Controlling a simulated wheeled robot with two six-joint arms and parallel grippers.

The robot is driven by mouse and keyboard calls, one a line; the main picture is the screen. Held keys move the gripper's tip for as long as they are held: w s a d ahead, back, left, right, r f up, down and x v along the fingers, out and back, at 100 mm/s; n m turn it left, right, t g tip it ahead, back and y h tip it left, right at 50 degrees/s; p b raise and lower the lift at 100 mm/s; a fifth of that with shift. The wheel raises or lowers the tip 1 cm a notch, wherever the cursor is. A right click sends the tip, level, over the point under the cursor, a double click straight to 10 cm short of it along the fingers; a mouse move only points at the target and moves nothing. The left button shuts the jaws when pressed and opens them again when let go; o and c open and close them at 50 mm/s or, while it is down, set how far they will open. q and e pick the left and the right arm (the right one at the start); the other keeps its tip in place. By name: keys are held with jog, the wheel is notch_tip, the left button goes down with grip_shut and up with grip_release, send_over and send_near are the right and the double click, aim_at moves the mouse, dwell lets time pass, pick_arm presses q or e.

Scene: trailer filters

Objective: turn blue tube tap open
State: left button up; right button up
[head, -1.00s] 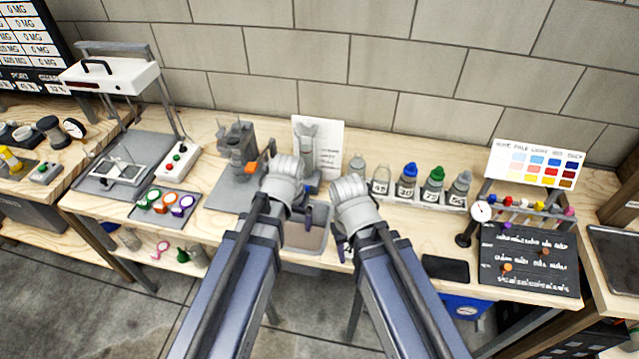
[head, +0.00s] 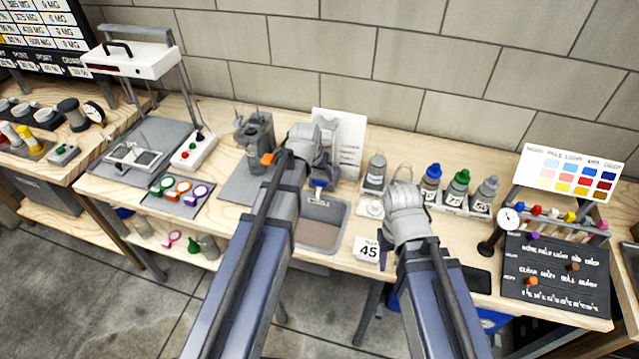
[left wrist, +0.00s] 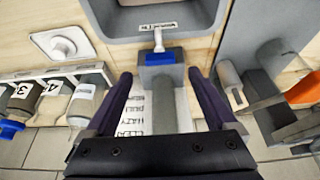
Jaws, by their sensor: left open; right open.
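The tube tap has a grey body with a blue band (left wrist: 158,57) and a short pale spout over the basin (left wrist: 160,12). In the left wrist view it lies between the two dark fingers of my left gripper (left wrist: 160,76), which is open with a gap on each side. In the head view the tap's blue part (head: 318,183) shows just below my left gripper (head: 314,165), whose fingers are mostly hidden by its wrist. My right gripper (head: 398,240) hangs over the table's front, right of the basin; its fingers are largely hidden, and nothing shows in it.
Bottles with blue (head: 431,172), green and grey caps stand in a rack on the right. A white knobbed plate (head: 372,207) lies right of the basin. A grey device with an orange part (head: 267,159) stands left. A "45" card (head: 367,250) is at the front edge.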

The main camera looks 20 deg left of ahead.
aim_at(319, 181)
pick_arm(q)
jog(key=b+x, duration=0.4)
jog(key=x, duration=0.1)
jog(key=shift+f, duration=0.25)
jog(key=shift+c, duration=0.2)
jog(key=c, duration=1.3)
jog(key=shift+d+n+y, duration=0.1)
jog(key=shift+n+y, duration=0.8)
jog(key=shift+n, duration=1.4)
jog(key=shift+c, duration=0.2)
jog(key=o, duration=1.4)
